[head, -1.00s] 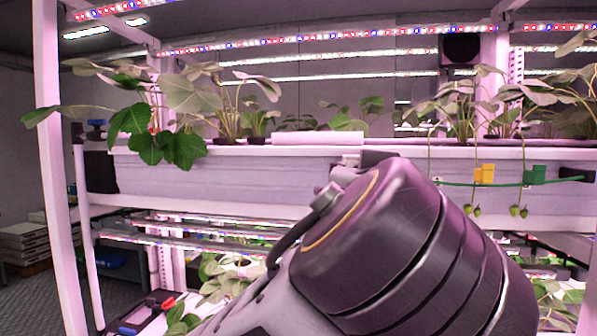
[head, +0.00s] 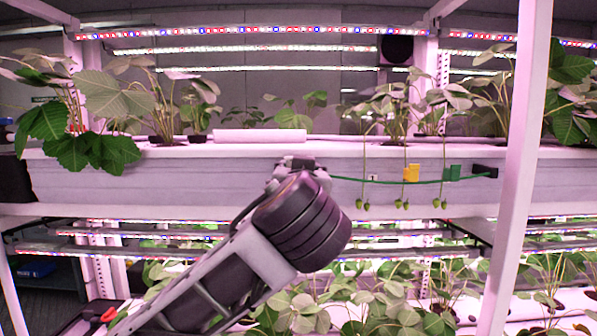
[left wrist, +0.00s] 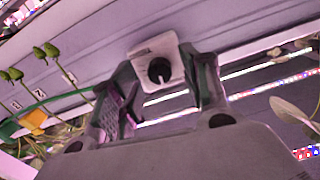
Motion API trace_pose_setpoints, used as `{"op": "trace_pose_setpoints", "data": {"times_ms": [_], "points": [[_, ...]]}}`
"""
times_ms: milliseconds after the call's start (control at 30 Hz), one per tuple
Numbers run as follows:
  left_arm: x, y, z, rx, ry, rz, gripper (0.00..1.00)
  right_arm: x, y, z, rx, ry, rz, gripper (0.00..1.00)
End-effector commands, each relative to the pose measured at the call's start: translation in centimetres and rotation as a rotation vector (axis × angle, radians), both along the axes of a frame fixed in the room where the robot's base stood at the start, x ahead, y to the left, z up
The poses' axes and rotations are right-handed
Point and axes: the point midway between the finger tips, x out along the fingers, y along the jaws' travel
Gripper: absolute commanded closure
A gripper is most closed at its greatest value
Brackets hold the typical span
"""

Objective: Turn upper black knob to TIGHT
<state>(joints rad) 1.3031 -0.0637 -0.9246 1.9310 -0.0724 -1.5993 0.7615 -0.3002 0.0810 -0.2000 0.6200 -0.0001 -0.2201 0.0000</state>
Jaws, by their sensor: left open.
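In the left wrist view, a round black knob (left wrist: 159,70) with a pale pointer mark sits on a white block (left wrist: 141,50) on the face of the trough. My left gripper (left wrist: 165,85) is open, with one finger on each side of the knob. I cannot tell whether the fingers touch it, and no TIGHT label is readable. In the head view, my left gripper (head: 300,163) is up at the front of the planting trough (head: 130,185) and hides the knob. My right gripper is not in view.
A green line (head: 345,179) with a yellow clip (head: 411,173) and a green clip (head: 452,173) runs right to a black end piece (head: 485,172). Green berries hang near it. A white post (head: 517,180) stands at right. Plants fill the shelf below.

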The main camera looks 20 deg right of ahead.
Motion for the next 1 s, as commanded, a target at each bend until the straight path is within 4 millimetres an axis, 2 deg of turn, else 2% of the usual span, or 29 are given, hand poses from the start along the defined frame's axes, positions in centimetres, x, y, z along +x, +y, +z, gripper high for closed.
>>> {"op": "trace_pose_setpoints", "data": {"times_ms": [433, 800, 1000], "points": [[0.65, -0.17, -0.03, 0.0, -0.001, 0.0, 0.54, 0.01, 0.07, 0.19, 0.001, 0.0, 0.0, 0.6], [0.63, -0.17, -0.02, 0.0, -0.001, 0.0, 1.0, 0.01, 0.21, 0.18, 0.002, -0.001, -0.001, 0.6], [0.63, -0.17, -0.04, 0.005, -0.001, 0.0, 1.0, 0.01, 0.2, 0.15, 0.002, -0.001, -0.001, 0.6]]}}
